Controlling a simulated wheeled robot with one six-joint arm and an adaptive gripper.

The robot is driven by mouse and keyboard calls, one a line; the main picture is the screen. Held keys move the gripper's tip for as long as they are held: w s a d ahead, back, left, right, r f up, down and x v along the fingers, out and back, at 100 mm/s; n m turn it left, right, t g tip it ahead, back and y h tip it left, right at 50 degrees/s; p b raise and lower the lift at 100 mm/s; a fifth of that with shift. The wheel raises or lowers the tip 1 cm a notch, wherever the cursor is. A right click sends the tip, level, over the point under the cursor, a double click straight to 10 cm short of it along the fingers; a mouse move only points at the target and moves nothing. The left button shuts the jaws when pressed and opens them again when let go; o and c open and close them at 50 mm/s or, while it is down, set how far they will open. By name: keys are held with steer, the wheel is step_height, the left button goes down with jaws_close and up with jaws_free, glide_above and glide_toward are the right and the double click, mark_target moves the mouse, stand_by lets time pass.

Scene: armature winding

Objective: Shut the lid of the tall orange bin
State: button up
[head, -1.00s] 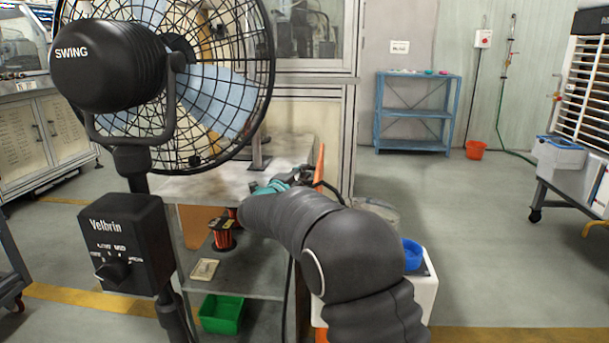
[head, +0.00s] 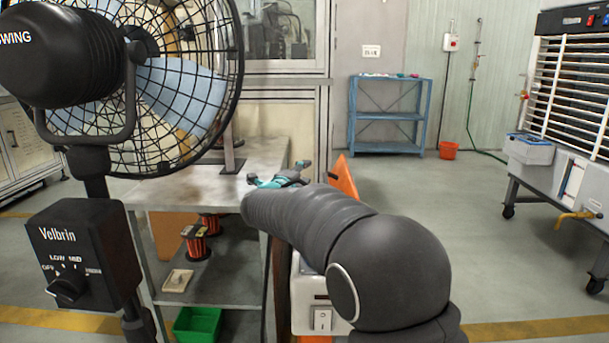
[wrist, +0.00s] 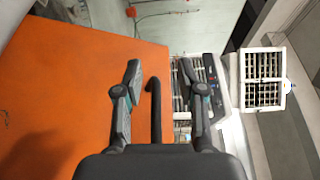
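The raised orange lid (head: 344,178) shows as a narrow, tilted orange panel behind my arm in the head view. The rest of the bin is mostly hidden. In the wrist view a large flat orange panel (wrist: 70,90) fills the left side, close to my gripper (wrist: 160,72). My gripper's two fingers are spread apart, with nothing clamped. A dark curved bar (wrist: 155,108) shows between the fingers; I cannot tell what it belongs to. In the head view my gripper (head: 280,177) shows as teal and grey parts left of the lid, above the bench edge.
A black pedestal fan (head: 90,130) stands close at the left. A metal bench (head: 190,187) with copper spools on its shelf is beside my arm. A white box (head: 312,300) stands below my arm. Open floor lies at right, before the blue rack (head: 390,115) and louvred machine (head: 570,90).

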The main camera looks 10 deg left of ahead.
steer(key=v, duration=1.2)
